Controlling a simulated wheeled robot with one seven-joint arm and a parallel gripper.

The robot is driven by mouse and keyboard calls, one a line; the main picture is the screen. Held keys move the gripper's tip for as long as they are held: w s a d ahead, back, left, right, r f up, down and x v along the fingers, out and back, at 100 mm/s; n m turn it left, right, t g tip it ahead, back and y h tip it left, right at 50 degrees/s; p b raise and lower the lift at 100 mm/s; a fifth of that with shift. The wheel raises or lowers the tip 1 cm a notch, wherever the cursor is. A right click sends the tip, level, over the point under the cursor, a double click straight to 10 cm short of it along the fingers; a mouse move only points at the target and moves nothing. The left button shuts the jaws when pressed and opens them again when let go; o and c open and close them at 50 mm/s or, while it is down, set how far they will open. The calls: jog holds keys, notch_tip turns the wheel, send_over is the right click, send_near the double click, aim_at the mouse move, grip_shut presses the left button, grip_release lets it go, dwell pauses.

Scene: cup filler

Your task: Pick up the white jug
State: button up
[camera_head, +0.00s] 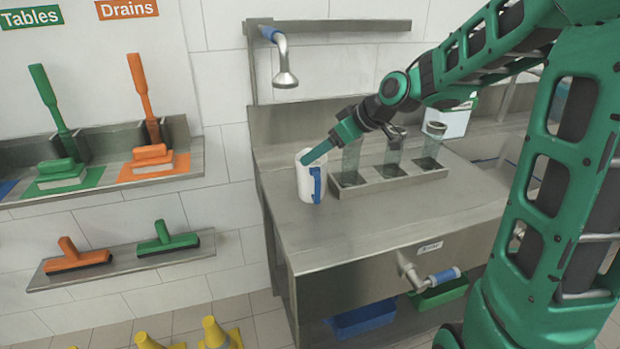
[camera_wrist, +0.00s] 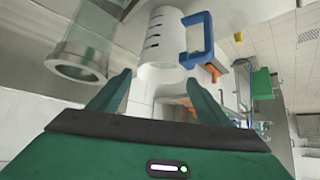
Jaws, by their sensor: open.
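The white jug (camera_head: 305,182) stands upright on the steel counter (camera_head: 400,220), near its left end, with its blue handle (camera_head: 317,184) facing the front. In the wrist view the white jug (camera_wrist: 160,45) appears just beyond the fingertips, with dark level marks on its side and the blue handle (camera_wrist: 197,38) at its right. My gripper (camera_head: 318,152) is at the jug's upper part in the head view. In the wrist view my gripper (camera_wrist: 157,88) is open, its two green fingers apart. Whether a finger touches the jug cannot be told.
A steel tray (camera_head: 392,183) with clear cups stands right of the jug; one clear cup (camera_wrist: 85,50) is close to the left finger in the wrist view. A shower-head spout (camera_head: 285,75) hangs above the counter's left end. The counter front is clear.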

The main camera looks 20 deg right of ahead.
aim_at(313, 182)
jog(key=shift+s+f+x, duration=0.1)
jog(key=shift+x, duration=1.1)
jog(key=shift+s+f+x, duration=0.15)
jog(key=shift+x, duration=1)
jog(key=c, duration=1.7)
jog(key=shift+r, duration=0.15)
